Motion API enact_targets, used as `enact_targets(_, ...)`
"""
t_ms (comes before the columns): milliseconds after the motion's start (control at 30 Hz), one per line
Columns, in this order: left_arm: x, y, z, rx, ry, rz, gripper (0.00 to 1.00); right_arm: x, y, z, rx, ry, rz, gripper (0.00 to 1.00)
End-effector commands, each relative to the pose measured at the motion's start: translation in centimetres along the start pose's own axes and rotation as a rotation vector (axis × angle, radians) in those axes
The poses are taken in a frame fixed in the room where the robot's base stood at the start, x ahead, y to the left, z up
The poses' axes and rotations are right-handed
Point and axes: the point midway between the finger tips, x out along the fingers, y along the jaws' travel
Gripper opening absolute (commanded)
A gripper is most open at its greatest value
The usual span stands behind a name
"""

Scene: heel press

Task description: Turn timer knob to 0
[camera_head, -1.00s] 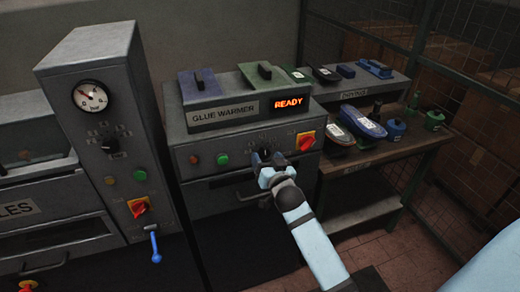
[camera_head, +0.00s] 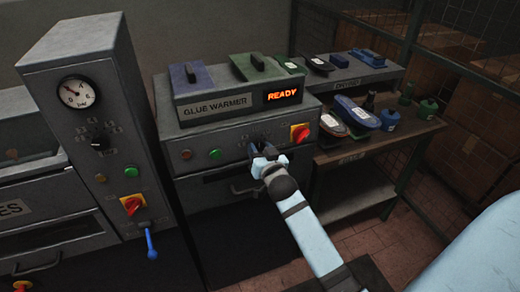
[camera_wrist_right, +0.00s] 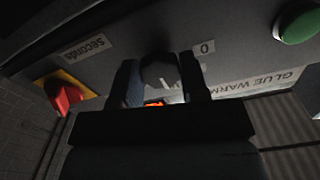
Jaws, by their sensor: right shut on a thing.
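The glue warmer (camera_head: 170,140) is a grey box with an orange "READY" display (camera_head: 283,94). My right gripper (camera_head: 262,148) is at its front panel, between the green button and the red-yellow switch. In the right wrist view its two dark fingers (camera_wrist_right: 160,82) are on either side of the dark, round timer knob (camera_wrist_right: 158,70), shut on it. A "0" label (camera_wrist_right: 204,47) is beside one finger and a "Seconds" label (camera_wrist_right: 84,47) lies on the other side. The knob's pointer cannot be made out. In the head view the gripper mostly hides the knob. My left gripper is not in view.
A red-yellow switch (camera_head: 300,132) and a green button (camera_head: 215,154) flank the knob. A taller machine with a gauge (camera_head: 76,93) and blue lever (camera_head: 151,245) stands at left. A wooden bench (camera_head: 400,137) with shoe parts is at right.

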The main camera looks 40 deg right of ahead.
Motion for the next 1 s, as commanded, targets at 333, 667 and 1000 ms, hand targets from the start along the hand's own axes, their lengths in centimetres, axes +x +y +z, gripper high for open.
enact_targets(333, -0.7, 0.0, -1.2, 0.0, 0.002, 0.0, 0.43, 0.1, 0.0, -0.3, -0.214, 0.001, 0.0, 0.17)
enact_targets(667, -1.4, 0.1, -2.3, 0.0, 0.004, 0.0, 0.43, 0.1, 0.1, -0.4, -0.527, 0.003, 0.0, 0.17)
enact_targets(1000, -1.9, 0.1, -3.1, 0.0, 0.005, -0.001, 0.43, 0.1, 0.2, -0.5, -0.85, 0.004, 0.001, 0.17)
